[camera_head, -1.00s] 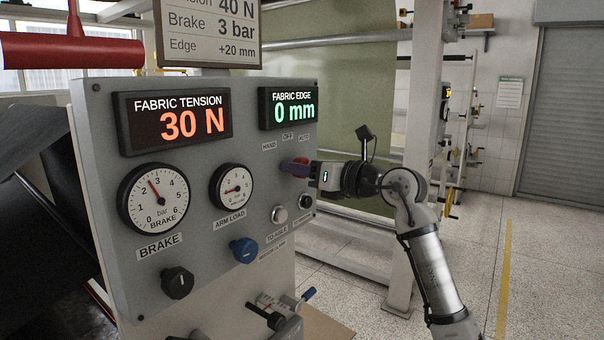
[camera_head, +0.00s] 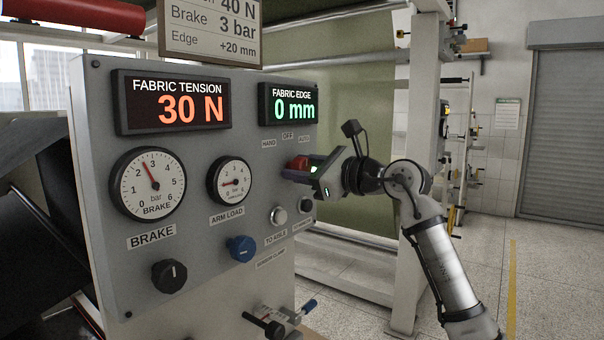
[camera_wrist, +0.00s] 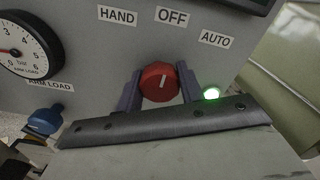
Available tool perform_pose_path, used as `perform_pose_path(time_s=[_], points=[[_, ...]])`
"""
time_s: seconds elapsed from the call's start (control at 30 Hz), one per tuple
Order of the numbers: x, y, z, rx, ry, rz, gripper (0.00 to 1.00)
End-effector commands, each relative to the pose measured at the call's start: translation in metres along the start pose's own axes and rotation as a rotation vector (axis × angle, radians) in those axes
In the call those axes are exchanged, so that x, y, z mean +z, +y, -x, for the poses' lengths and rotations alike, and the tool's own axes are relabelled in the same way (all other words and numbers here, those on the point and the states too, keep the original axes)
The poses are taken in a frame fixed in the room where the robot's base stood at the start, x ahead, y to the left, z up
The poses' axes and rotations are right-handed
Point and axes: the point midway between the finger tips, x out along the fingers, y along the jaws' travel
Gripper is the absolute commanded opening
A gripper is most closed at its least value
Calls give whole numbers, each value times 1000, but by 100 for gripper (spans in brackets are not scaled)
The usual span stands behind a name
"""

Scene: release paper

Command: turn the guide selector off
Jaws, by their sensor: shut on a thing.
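The guide selector is a red round knob (camera_wrist: 159,82) with a short white mark, below the labels HAND, OFF (camera_wrist: 172,17) and AUTO on the grey panel. In the wrist view its mark points up and slightly right, roughly toward OFF. The red knob (camera_head: 298,163) is partly hidden by my gripper in the head view. My gripper (camera_wrist: 160,90) has one purple-grey finger on each side of the knob and is shut on it. In the head view, my gripper (camera_head: 298,175) reaches the panel from the right.
The panel also bears a brake gauge (camera_head: 148,184), an arm load gauge (camera_head: 230,181), a black knob (camera_head: 169,275), a blue knob (camera_head: 241,248) and a silver button (camera_head: 278,216). The displays read 30 N and 0 mm. Open floor lies to the right.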

Motion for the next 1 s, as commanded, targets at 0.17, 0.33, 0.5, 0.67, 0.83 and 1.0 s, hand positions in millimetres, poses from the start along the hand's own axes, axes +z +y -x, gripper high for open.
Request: perform_pose_path(time_s=[0.17,0.33,0.5,0.67,0.83,1.0], points=[[0,0,0,0,1,27,15],[0,0,0,0,1,32,15],[0,0,0,0,1,31,15],[0,0,0,0,1,30,52],[0,0,0,0,0,30,59],[0,0,1,0,0,30,59]])
